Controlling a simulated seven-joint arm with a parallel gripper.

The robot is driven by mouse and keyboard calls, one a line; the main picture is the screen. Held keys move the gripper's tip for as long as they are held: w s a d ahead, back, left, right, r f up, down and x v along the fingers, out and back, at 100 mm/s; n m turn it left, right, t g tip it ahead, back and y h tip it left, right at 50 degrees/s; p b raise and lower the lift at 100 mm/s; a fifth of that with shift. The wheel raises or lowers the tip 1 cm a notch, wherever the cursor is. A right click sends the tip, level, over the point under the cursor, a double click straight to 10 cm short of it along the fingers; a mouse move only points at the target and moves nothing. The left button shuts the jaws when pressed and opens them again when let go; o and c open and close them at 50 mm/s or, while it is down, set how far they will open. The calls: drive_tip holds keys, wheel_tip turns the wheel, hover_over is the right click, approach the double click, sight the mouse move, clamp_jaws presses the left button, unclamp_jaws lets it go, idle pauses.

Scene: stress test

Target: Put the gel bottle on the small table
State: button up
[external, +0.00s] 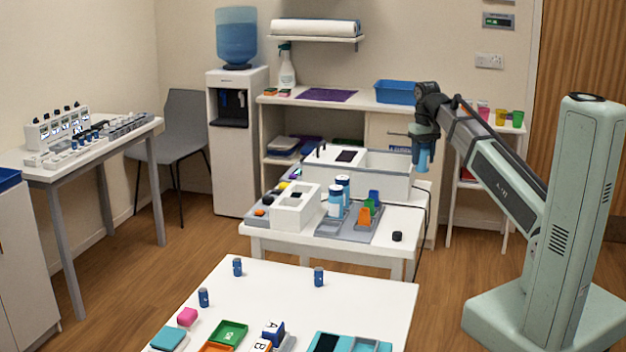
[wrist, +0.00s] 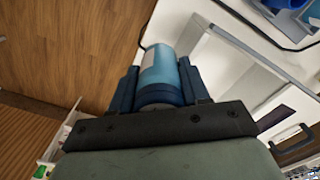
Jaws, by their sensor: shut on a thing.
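My gripper (external: 423,146) is shut on a blue gel bottle (external: 422,161), held in the air at the right end of the middle white table. In the wrist view the bottle (wrist: 160,72) sits between the two dark fingers, with a pale label on its side. The fingers hide part of it. Two white tables could be the small one: the middle table (external: 285,237) and a narrow stand with colored cups (external: 506,138) behind my arm. I cannot tell which is meant.
The middle table carries a white box (external: 385,183), a grey tray (external: 335,229) with bottles and blocks, and a small black object (external: 397,236). A front table (external: 265,295) holds small blue cylinders and colored blocks. A dark cable hangs at the middle table's right end.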

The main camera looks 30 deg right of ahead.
drive_tip(key=w+a+r+m, duration=0.2)
drive_tip(key=w+a, duration=0.1)
drive_tip(key=a, duration=0.2)
drive_tip(key=s+a+n, duration=0.3)
drive_tip(key=s+a, duration=0.2)
drive_tip(key=a, duration=0.9)
drive_tip(key=s+a+n, duration=0.3)
drive_tip(key=s+a, duration=0.1)
drive_tip(key=a, duration=1.1)
drive_tip(key=shift+s+a+f+n, duration=0.2)
drive_tip(key=shift+a+f+n, duration=0.45)
drive_tip(key=shift+f+n, duration=0.75)
drive_tip(key=shift+s+a+f+n, duration=0.2)
drive_tip(key=shift+a+f+n, duration=0.6)
drive_tip(key=shift+f, duration=1)
drive_tip(key=shift+s+a+f+n, duration=0.2)
drive_tip(key=shift+a+f+n, duration=0.35)
drive_tip(key=shift+f+n, duration=0.85)
drive_tip(key=shift+f, duration=0.45)
drive_tip(key=o, duration=1.3)
drive_tip(key=shift+c, duration=0.2)
wheel_tip(320, 180, up, 12)
